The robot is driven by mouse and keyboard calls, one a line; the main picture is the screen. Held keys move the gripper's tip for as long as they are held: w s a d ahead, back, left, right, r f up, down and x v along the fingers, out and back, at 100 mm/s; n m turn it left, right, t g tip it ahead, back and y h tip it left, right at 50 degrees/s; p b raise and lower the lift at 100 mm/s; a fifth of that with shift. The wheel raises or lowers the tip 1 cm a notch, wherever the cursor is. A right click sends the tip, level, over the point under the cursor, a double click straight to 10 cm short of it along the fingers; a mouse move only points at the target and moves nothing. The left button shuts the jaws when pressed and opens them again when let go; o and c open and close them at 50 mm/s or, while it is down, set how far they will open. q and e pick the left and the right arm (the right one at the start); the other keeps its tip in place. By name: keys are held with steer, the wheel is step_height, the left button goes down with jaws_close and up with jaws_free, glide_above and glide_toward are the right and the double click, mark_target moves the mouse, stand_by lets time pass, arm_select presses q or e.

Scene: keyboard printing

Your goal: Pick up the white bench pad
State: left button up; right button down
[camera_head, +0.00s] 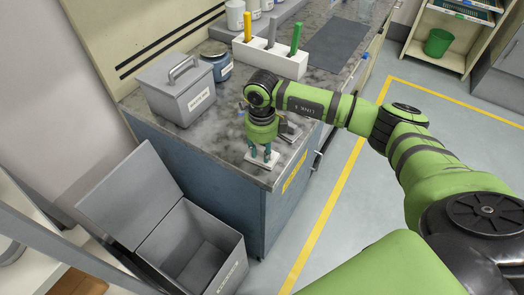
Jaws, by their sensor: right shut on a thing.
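The white bench pad (254,162) is a small flat white piece at the front corner of the grey marbled counter. My right gripper (262,156) points down over it, its green fingers shut on it. The gripper covers part of the pad, and I cannot tell whether the pad is clear of the counter. My left gripper is not in view.
A grey lidded box (183,95), a blue jar (217,66) and a white holder (270,59) with yellow and green handled tools stand behind on the counter (215,134). An open grey bin (225,263) stands on the floor at the lower left. Yellow lines mark the floor.

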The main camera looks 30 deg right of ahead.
mark_target(262, 149)
step_height(262, 149, up, 3)
steer(key=shift+w+r+b, duration=0.1)
steer(key=shift+w+b, duration=0.05)
steer(key=shift+b, duration=0.75)
steer(key=s+d+r+b, duration=0.4)
steer(key=d+r, duration=0.3)
steer(key=d, duration=0.4)
steer(key=shift+r, duration=0.35)
steer(key=c, duration=2)
jaws_free()
steer(key=shift+s+f, duration=0.1)
